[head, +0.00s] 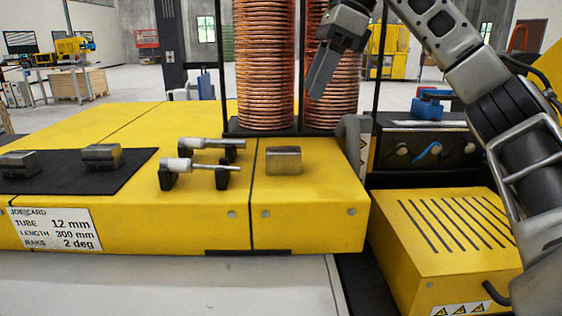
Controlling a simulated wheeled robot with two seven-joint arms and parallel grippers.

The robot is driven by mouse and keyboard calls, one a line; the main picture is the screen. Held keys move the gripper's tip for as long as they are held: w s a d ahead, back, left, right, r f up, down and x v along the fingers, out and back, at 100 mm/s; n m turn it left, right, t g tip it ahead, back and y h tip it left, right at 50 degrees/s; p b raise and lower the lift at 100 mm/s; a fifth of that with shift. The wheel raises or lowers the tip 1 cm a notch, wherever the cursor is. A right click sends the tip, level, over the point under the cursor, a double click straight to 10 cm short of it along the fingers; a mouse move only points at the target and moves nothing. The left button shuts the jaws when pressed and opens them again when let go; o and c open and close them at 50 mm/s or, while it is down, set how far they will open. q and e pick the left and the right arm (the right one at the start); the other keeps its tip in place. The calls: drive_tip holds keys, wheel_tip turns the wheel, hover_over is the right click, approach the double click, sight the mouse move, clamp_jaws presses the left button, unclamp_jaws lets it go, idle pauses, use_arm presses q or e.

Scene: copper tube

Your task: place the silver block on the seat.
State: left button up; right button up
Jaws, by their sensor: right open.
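A silver block (283,160) lies on the right part of the yellow bench top (320,190), right of the dark seam. Two more silver blocks, one on the left (18,164) and one on the right (102,157), lie on the black mat. I cannot tell which surface is the seat. My right gripper (318,88) hangs above and behind the lone silver block, in front of the right copper coil. It is open, seen from the side, with nothing visible in it. My left gripper is out of view.
Two light rods (212,143) rest on black stands left of the lone block. Copper coils, left (264,65) and right (340,88), stand behind the bench. A job card (55,230) is on the bench front. A slotted yellow box (440,230) stands at the right.

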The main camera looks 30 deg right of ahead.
drive_tip(key=b, duration=0.2)
hover_over(283, 149)
drive_tip(key=s+d, duration=0.1)
drive_tip(key=d, duration=0.2)
drive_tip(key=f, duration=0.6)
drive_tip(key=shift+s+a+f, duration=0.1)
drive_tip(key=shift+a+f, duration=0.1)
drive_tip(key=shift+a, duration=0.05)
drive_tip(key=shift+b+x, duration=0.45)
drive_tip(key=shift+x, duration=2.05)
drive_tip(key=shift+s+a, duration=0.15)
drive_tip(key=shift+r, duration=0.1)
clamp_jaws()
